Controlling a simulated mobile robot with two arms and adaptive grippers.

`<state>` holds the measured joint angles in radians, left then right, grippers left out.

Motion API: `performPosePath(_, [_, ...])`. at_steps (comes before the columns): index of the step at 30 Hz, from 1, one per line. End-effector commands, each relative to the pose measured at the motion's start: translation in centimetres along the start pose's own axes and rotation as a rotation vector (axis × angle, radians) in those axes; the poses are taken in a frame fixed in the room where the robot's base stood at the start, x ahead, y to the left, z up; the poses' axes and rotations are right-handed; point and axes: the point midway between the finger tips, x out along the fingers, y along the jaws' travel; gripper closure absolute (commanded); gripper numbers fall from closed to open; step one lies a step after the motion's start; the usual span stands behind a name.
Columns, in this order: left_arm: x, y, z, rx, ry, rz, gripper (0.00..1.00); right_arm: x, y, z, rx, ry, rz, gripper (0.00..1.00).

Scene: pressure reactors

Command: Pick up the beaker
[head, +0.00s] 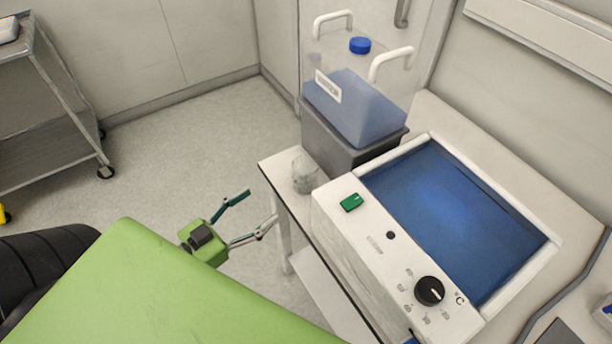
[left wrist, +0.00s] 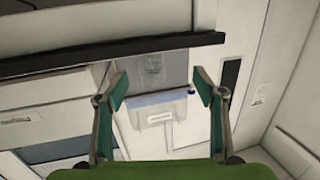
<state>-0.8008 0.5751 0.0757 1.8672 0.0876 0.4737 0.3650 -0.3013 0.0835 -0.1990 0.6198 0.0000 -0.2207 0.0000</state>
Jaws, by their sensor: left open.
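The beaker (head: 305,173) is a small clear glass vessel. It stands upright near the far left corner of the white table (head: 269,167), in front of the dark box. My left gripper (head: 260,208) is open and empty, left of the table and short of the beaker, with its fingers pointing toward the table's corner. In the left wrist view the two green-padded fingers of my left gripper (left wrist: 161,82) are spread wide. A faint clear shape between and beyond them seems to be the beaker (left wrist: 153,66), but it is hard to make out. My right gripper is not in view.
A clear carboy (head: 355,105) with a blue cap sits on a dark box (head: 340,148) right behind the beaker. A white water bath (head: 345,222) stands close on its right. A grey cart (head: 45,110) is at the far left. The floor (head: 190,140) between is clear.

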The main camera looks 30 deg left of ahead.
Motion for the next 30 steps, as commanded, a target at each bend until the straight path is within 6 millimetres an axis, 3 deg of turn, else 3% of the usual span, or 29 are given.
performPosePath(1, [0.1, 0.6, -1.6, -0.001, 0.030, 0.023, 0.37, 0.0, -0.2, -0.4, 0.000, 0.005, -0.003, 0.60])
performPosePath(3, [0.2, 1.1, -3.0, -0.004, 0.056, 0.042, 0.37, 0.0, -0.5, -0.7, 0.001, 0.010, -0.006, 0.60])
performPosePath(6, [0.9, 1.5, -3.9, -0.007, 0.074, 0.054, 0.37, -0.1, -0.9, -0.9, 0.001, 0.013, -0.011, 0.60])
performPosePath(18, [7.3, 1.8, -4.4, -0.006, 0.075, 0.052, 0.37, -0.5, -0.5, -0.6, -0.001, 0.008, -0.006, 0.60])
performPosePath(30, [10.3, 2.1, -4.9, -0.007, 0.075, 0.052, 0.37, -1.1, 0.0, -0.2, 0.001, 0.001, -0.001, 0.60])
